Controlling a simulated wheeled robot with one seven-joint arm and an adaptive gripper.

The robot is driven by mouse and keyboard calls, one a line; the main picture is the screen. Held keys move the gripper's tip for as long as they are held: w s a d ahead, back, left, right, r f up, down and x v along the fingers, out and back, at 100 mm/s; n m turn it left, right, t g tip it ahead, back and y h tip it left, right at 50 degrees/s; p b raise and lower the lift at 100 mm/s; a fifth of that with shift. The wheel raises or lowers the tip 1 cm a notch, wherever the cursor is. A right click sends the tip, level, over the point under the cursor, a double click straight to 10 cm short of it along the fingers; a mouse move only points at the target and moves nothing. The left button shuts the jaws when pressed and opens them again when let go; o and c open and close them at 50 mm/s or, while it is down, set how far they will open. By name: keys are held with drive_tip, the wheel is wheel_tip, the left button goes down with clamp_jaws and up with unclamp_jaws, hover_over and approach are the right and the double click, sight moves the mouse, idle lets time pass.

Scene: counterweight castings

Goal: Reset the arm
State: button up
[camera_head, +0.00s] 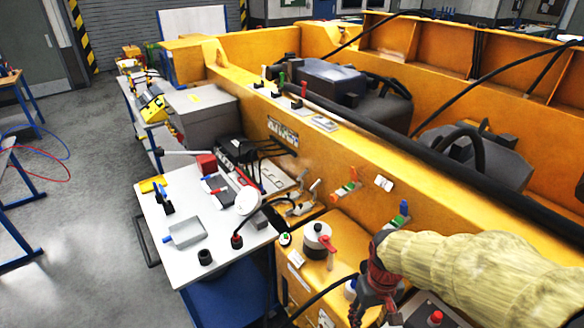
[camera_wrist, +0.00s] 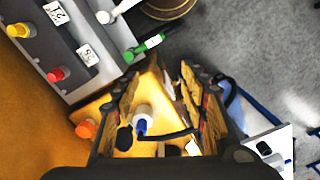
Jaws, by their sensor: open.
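My arm, in a pale yellow cover, reaches in from the right of the head view. My gripper (camera_head: 372,290) hangs in front of the orange machine frame (camera_head: 335,160), near its lower right. In the wrist view my gripper (camera_wrist: 160,85) is open, with one finger at each side of the middle. Between the fingers I see an orange surface and a small white part with a blue end (camera_wrist: 141,122). I see no contact between that part and the fingers. Part of the gripper's surroundings in the head view is hidden by my arm.
An orange box with a red-handled switch (camera_head: 318,238) stands left of my gripper. A white table (camera_head: 150,212) with tools and a grey tray (camera_head: 187,233) is further left. In the wrist view a grey panel (camera_wrist: 50,50) carries coloured knobs. Open floor (camera_head: 75,210) lies at left.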

drive_tip(key=s+r+m+t+b, duration=0.2)
drive_tip(key=s+r+t+b, duration=0.3)
drive_tip(key=b, duration=0.9)
drive_tip(key=s+t, duration=0.1)
drive_tip(key=s, duration=0.1)
drive_tip(key=shift+s+r, duration=0.2)
drive_tip(key=shift+s, duration=0.15)
drive_tip(key=shift+c, duration=1.1)
